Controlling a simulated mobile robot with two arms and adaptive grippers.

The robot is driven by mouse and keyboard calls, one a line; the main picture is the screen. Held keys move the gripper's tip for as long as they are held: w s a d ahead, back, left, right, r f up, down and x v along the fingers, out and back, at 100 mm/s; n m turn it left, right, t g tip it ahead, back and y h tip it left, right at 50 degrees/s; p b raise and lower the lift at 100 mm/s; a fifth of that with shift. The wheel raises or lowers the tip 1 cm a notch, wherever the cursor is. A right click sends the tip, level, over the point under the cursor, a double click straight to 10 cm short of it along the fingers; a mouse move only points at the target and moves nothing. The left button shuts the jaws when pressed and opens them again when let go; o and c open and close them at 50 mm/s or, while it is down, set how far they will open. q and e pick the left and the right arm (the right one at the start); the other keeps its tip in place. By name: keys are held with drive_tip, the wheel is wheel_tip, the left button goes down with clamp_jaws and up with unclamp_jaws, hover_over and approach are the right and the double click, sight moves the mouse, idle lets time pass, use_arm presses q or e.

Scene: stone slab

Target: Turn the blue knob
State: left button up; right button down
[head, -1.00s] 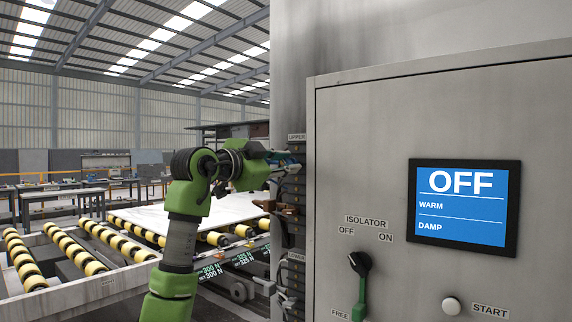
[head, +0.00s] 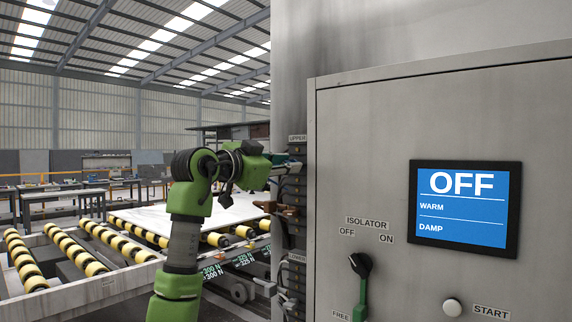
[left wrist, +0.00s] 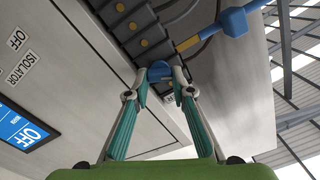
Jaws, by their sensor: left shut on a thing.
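A small blue knob (left wrist: 160,72) shows in the left wrist view, on the side of the grey cabinet beside a row of dark blocks. My left gripper (left wrist: 160,82) has its two teal fingers on either side of it and is shut on it. The fingertips hide part of the knob. In the head view my left gripper (head: 289,165) reaches the cabinet's left side from the left, below a label reading UPPER; the knob cannot be made out there. My right gripper is in neither view.
A larger blue fitting (left wrist: 234,22) with a yellow rod is close by. The cabinet front has an OFF screen (head: 463,208), a black isolator switch (head: 360,265) with a green handle and a white button (head: 452,307). A roller conveyor bears a white slab (head: 190,215).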

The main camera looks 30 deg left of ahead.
use_arm(q)
drive_tip(key=o, duration=1.1)
drive_tip(key=shift+f, duration=0.1)
drive_tip(key=shift+s, duration=0.1)
drive_tip(key=s+a, duration=0.1)
drive_tip(key=s, duration=1)
drive_tip(key=shift+s, duration=0.4)
